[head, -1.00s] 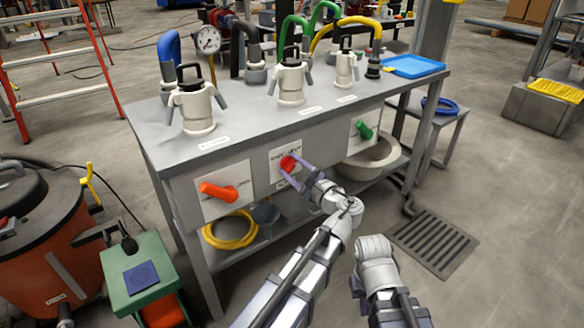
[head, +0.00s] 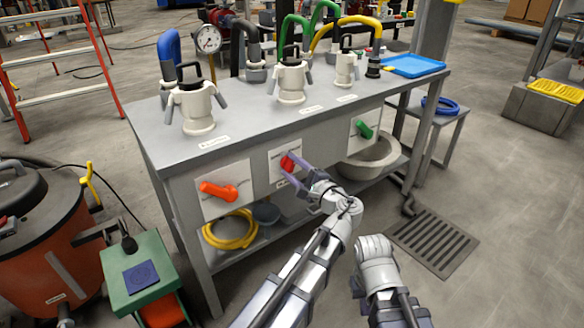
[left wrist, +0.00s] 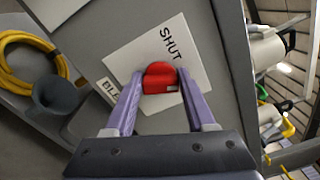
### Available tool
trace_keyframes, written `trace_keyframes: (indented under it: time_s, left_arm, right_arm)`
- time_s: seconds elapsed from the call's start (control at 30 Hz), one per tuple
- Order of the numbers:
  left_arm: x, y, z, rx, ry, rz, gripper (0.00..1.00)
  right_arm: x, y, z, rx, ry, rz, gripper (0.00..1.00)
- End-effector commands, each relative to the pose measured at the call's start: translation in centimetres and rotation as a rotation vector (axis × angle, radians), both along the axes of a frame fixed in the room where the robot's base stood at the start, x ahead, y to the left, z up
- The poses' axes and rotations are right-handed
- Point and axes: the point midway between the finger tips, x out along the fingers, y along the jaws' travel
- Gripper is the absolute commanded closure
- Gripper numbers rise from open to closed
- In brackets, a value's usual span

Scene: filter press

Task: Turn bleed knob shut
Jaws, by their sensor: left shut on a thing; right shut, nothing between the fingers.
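The red bleed knob (head: 288,163) sits on a white label plate (head: 277,175) on the front panel of the grey bench. My left gripper (head: 290,167) is shut on the knob, with one purple finger on each side. In the left wrist view the red knob (left wrist: 160,78) is between the fingertips. The word SHUT is printed beside it on the white plate (left wrist: 125,62), and another label near the left finger is partly hidden. My right forearm shows at the lower right of the head view, but its fingers cannot be seen.
An orange-red handle (head: 219,190) is left of the knob and a green one (head: 364,129) right. White pots (head: 291,82) and a gauge (head: 208,39) stand on the bench. A yellow hose coil (head: 230,229) and a grey funnel (head: 266,214) lie below. Floor around the grate (head: 433,242) is clear.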

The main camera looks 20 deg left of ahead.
Motion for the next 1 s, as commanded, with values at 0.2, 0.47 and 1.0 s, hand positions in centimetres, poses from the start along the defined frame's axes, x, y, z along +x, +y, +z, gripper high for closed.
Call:
trace_keyframes:
  time_s: [0.2,0.47,1.0]
  left_arm:
    - [-0.11,0.03,-0.22,-0.129,-0.163,0.001,1.0]
    - [-0.13,0.04,-0.39,-0.281,-0.358,0.001,1.0]
    - [-0.06,-0.04,-0.71,-0.58,-0.739,0.002,1.0]
  right_arm:
    - [0.0,0.0,-0.18,0.0,0.0,0.0,1.0]
    - [0.0,0.01,-0.35,0.0,0.0,0.0,1.0]
    - [0.01,0.0,-0.64,0.0,0.0,0.0,1.0]
